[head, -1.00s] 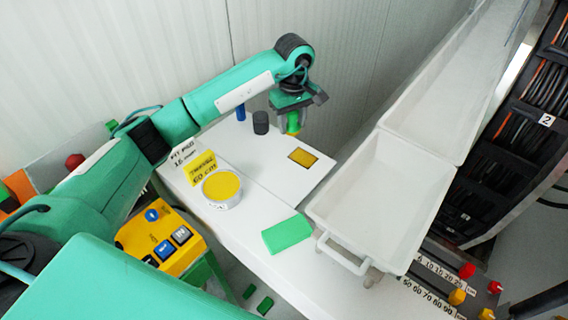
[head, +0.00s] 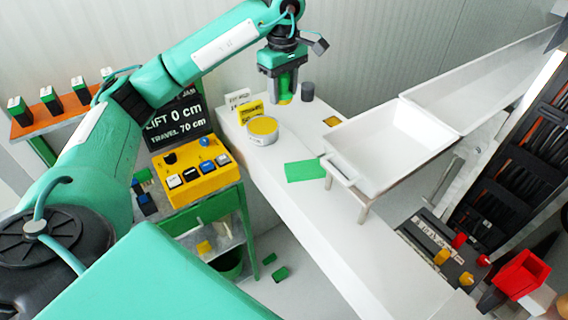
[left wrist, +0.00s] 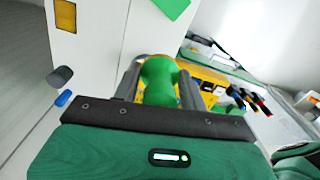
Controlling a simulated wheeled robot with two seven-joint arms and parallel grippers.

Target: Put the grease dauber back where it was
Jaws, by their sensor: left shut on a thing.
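My left gripper (head: 283,90) is shut on the green grease dauber (left wrist: 158,78), which sits between its fingers in the left wrist view. In the head view, only a little green and yellow of the dauber shows below the fingers. It is above the back of the white table (head: 285,205), behind the round tin of yellow grease (head: 263,129) and left of a dark cylinder (head: 307,91). I cannot tell how high the dauber is above the table. My right gripper is not in view.
A yellow square (head: 333,121) and a green pad (head: 305,171) lie on the table. A white trough (head: 385,150) stands to the right. A yellow button box (head: 200,176) and a dark display (head: 178,118) are at the left. The table's front part is clear.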

